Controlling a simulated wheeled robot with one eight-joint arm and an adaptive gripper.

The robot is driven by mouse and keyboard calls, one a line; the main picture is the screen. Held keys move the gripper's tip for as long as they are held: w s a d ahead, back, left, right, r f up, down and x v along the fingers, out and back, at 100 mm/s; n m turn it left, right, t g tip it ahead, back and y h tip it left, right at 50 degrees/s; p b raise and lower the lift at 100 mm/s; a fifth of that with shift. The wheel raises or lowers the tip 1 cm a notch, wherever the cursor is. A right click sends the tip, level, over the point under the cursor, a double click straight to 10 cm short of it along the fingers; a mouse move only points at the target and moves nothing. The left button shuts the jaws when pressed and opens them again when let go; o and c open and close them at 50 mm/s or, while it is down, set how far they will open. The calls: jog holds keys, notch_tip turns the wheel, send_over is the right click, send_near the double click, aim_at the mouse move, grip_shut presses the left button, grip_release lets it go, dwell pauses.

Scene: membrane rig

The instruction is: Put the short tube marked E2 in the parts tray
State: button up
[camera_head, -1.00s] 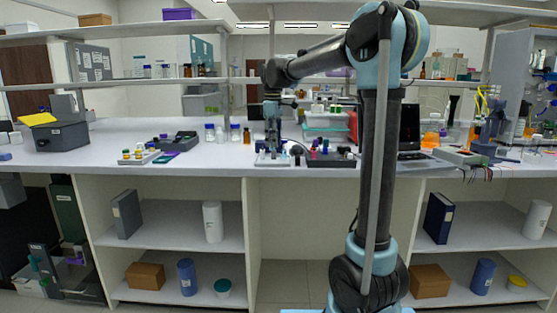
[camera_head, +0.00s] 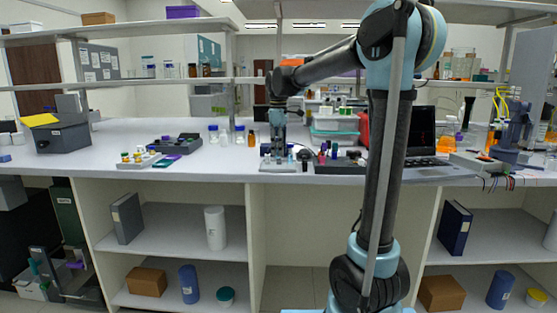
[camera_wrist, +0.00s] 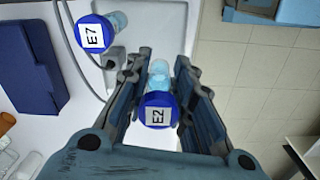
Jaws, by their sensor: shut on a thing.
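The short tube marked E2 (camera_wrist: 157,110) has a blue cap with a white label and a clear, pale blue body. In the wrist view my gripper (camera_wrist: 163,62) is shut on it, a finger on each side, with the cap towards the camera. In the head view my gripper (camera_head: 279,150) is low over a small light rig (camera_head: 268,167) near the bench's front edge. I cannot tell whether the tube still touches the rig. A dark tray (camera_head: 352,169) with coloured pieces lies just right of it. No label shows which container is the parts tray.
A blue-capped tube marked E7 (camera_wrist: 92,35) stands close by, left of the fingers. A grey compartment box (camera_head: 176,143) and a pale rack (camera_head: 138,161) lie further left. Bottles (camera_head: 239,135) stand behind. A laptop (camera_head: 422,150) is at right. Bare bench lies at left centre.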

jog(key=shift+f, duration=1.9)
jog(key=o, duration=0.9)
notch_tip(320, 180, up, 12)
jog(key=shift+s+r, duration=0.1)
